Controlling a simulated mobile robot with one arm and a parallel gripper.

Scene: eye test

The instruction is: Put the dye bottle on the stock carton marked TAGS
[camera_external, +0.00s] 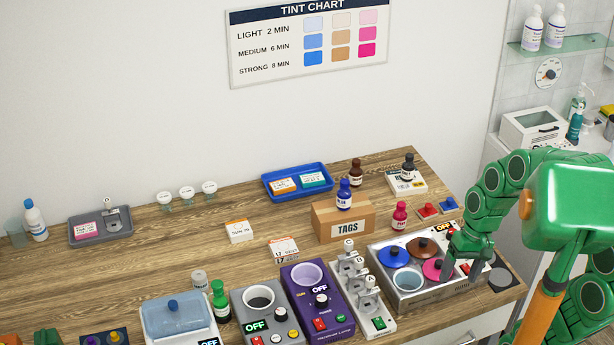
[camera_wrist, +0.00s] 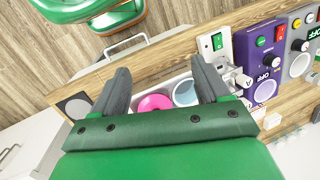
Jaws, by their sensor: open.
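A blue dye bottle (camera_external: 344,195) with a white label appears to stand upright on top of the cardboard carton marked TAGS (camera_external: 323,232). Other small bottles in the external view are a brown one (camera_external: 356,172) behind the carton, a black-capped one (camera_external: 408,167) on a white box, a red-pink one (camera_external: 399,216) right of the carton, and a green one (camera_external: 219,302) at the front. My gripper (camera_external: 462,268) is open and empty over the right part of the lidded dye unit. In the wrist view my gripper (camera_wrist: 162,82) has a pink lid (camera_wrist: 154,102) between its fingers.
The dye unit (camera_external: 408,298) has blue, brown and pink lids and an open pot (camera_external: 408,281). A grey rack (camera_external: 359,290), a purple unit (camera_external: 318,318) and a grey unit (camera_external: 268,322) stand to its left. A blue tray (camera_external: 296,194) lies behind the carton.

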